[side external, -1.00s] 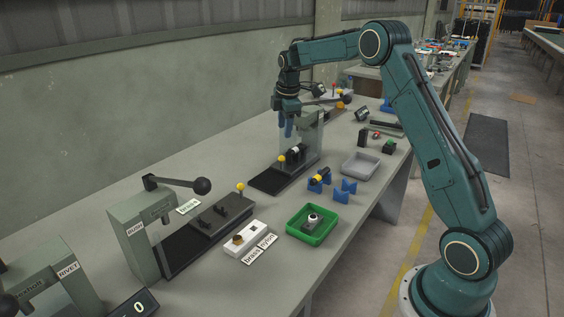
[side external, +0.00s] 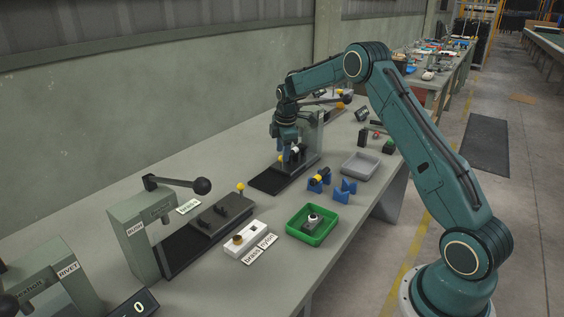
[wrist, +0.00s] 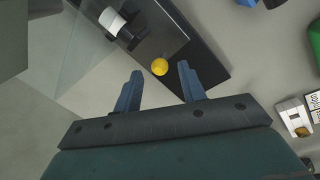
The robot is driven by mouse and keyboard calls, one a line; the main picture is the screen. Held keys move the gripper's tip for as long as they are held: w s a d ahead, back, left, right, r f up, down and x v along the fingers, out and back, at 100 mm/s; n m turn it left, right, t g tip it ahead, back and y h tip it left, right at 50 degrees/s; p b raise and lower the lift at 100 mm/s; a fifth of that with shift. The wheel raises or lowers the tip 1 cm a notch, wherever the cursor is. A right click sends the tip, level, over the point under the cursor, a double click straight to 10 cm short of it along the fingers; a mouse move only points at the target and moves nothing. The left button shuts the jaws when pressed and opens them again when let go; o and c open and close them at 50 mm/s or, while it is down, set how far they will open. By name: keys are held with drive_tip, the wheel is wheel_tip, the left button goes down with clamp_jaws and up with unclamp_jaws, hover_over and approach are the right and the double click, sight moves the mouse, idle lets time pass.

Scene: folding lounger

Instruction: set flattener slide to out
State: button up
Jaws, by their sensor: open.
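A grey press (side external: 312,135) with a dark base (side external: 270,182) and a lever stands toward the back of the bench; no flattener label is readable. A yellow ball knob (wrist: 160,67) sits at the dark slide (wrist: 172,42), with a white-and-black cylinder (wrist: 118,25) farther along it. My gripper (wrist: 158,75) is open. In the wrist view the knob shows in the gap between its fingertips; I cannot tell if they are at its height. In the side view my gripper (side external: 288,158) is low at the press and largely hides the knob.
A press labelled BUSH (side external: 135,240) with its own yellow knob (side external: 240,187) stands nearer. Blue V-blocks (side external: 343,192), a green tray (side external: 297,228), a grey tray (side external: 362,157) and a white block (side external: 245,243) lie to the right.

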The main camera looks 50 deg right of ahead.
drive_tip(key=shift+w+d+f, duration=0.15)
drive_tip(key=shift+w+f, duration=0.05)
drive_tip(key=shift+f, duration=0.85)
drive_tip(key=shift+w+d+f, duration=0.1)
drive_tip(key=shift+w+f, duration=0.05)
drive_tip(key=shift+f, duration=0.9)
drive_tip(key=shift+c, duration=0.2)
drive_tip(key=shift+a, duration=0.1)
clamp_jaws()
